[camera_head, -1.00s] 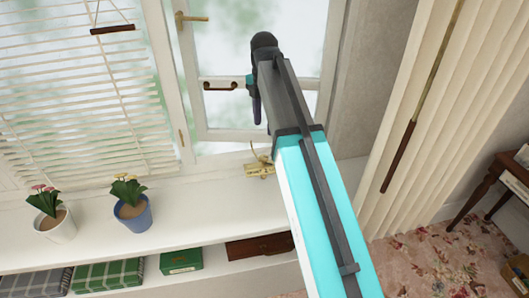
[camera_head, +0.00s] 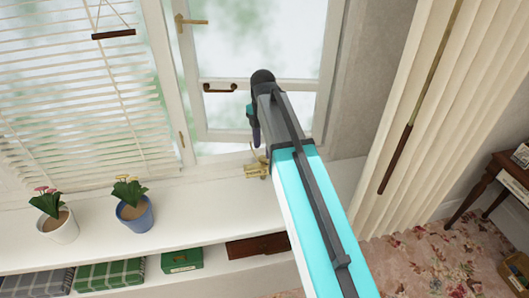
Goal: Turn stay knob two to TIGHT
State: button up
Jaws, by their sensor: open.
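The brass window stay fitting (camera_head: 256,170) sits at the sill below the open window, just left of my arm. It is small and partly hidden, so I cannot make out which part is knob two or how its knobs are turned. My gripper (camera_head: 256,136) points down just above the fitting, in front of the window's lower frame. Only a dark purple finger and a bit of teal show; the rest is behind my wrist. It is open, with nothing seen in it. I cannot tell whether it touches the fitting.
A brass window handle (camera_head: 194,21) and a dark pull handle (camera_head: 220,88) are on the window. A blue flower pot (camera_head: 135,215) and a white one (camera_head: 61,226) stand on the white sill (camera_head: 205,205) at left. A cream curtain (camera_head: 420,110) hangs at right.

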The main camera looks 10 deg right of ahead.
aim_at(263, 157)
jog(key=shift+f+p, duration=0.3)
jog(key=shift+f, duration=1.55)
jog(key=shift+c, duration=0.4)
